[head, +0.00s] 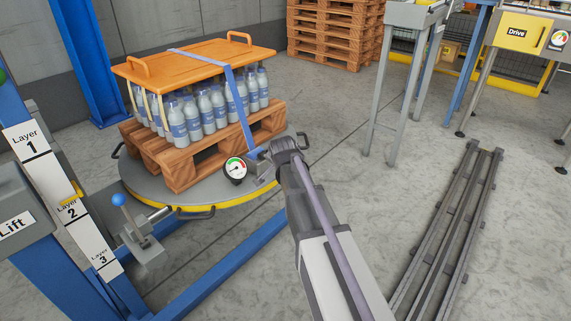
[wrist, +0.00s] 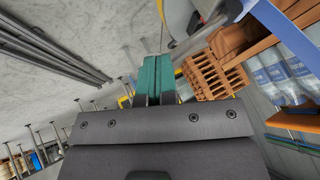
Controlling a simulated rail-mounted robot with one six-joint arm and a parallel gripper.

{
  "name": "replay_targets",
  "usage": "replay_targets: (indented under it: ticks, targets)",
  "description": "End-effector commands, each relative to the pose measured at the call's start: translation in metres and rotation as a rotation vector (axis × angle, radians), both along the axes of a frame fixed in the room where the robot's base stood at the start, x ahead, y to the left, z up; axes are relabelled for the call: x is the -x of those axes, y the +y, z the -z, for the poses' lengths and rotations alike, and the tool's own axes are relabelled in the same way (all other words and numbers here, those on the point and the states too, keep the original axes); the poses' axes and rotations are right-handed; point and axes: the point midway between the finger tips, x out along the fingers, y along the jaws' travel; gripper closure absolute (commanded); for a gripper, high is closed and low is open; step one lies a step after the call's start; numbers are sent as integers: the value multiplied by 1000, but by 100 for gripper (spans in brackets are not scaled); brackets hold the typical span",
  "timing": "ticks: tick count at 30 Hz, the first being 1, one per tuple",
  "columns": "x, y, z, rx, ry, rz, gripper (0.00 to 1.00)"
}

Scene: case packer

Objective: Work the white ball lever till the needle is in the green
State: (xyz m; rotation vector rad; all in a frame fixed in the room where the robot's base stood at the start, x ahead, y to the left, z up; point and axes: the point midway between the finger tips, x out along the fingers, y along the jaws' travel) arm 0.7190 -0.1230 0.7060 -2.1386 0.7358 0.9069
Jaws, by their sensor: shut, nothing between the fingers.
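A round gauge (head: 235,168) with a white face and red and green parts faces me at the front of the pallet. Its needle is too small to read. I cannot make out a white ball lever in either view; my arm may hide it.
A blue strap (head: 238,105) runs over the orange board (head: 195,62) on bottles (head: 208,112) and a wooden pallet (head: 185,172). The turntable (head: 140,182) carries them. A blue-ball lever (head: 118,200) stands front left. Another gauge (head: 558,40) is far right.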

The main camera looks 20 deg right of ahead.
Motion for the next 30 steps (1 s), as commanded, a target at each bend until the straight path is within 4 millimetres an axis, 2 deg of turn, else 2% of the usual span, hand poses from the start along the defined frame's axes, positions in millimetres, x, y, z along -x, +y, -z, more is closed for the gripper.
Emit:
replay_targets:
  ticks: [1,6,10,15,30]
  targets:
    - [13,3,-20,0,1,1,100]
    - [41,11,-51,1,0,1,100]
    - [57,15,-67,1,0,1,100]
    - [64,18,-71,1,0,1,100]
    - [64,17,-69,1,0,1,100]
